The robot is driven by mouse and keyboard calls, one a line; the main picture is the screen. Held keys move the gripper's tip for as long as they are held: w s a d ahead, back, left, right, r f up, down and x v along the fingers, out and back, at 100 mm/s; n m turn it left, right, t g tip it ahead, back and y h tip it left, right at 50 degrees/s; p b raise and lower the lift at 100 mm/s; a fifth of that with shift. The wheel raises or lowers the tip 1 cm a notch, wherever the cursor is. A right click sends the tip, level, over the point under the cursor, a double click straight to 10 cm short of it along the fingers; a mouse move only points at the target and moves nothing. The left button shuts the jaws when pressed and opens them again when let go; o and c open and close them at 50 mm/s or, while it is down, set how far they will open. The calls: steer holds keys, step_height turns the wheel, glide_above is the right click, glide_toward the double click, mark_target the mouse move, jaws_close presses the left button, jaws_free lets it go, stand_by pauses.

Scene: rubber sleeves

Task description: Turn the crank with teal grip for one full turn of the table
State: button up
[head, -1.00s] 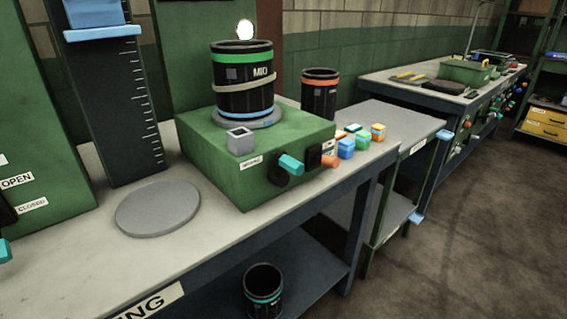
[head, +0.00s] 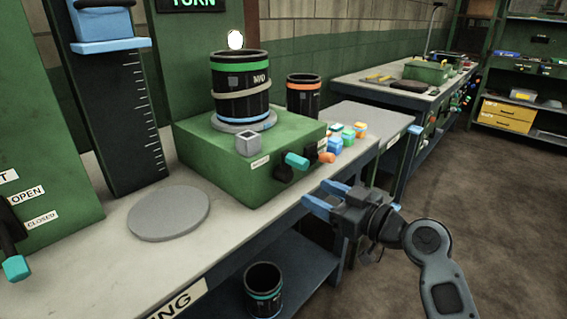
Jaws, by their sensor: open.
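The crank's teal grip (head: 296,160) sticks out from the front of a green box (head: 222,165) on the bench, beside a dark hub. A turntable (head: 245,122) on top of the box carries a black sleeve (head: 240,88) with a green band on top, a beige band and a blue band, marked MID. My gripper (head: 318,196) has blue fingers, spread open and empty. It is in front of the box, below and to the right of the teal grip, apart from it. An orange grip (head: 327,158) sits just right of the teal one.
Several coloured blocks (head: 347,136) lie right of the box. A sleeve with an orange band (head: 304,94) stands behind. A grey disc (head: 168,213) lies on the bench at left. Another teal grip (head: 17,268) is at far left. A sleeve (head: 263,287) stands on the lower shelf. Floor at right is clear.

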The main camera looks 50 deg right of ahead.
mark_target(294, 161)
steer(key=shift+n+t+y, duration=0.4)
steer(key=shift+n+y, duration=0.1)
steer(key=shift+n, duration=0.2)
steer(key=r, duration=0.1)
steer(key=w+d+r, duration=0.1)
steer(key=r, duration=0.2)
steer(key=shift+w+d, duration=0.25)
steer(key=shift+w, duration=0.05)
steer(key=shift+w+a+p, duration=0.15)
steer(key=shift+w+p, duration=0.85)
steer(key=shift+w, duration=2.85)
steer(key=shift+c, duration=0.5)
steer(key=c, duration=0.9)
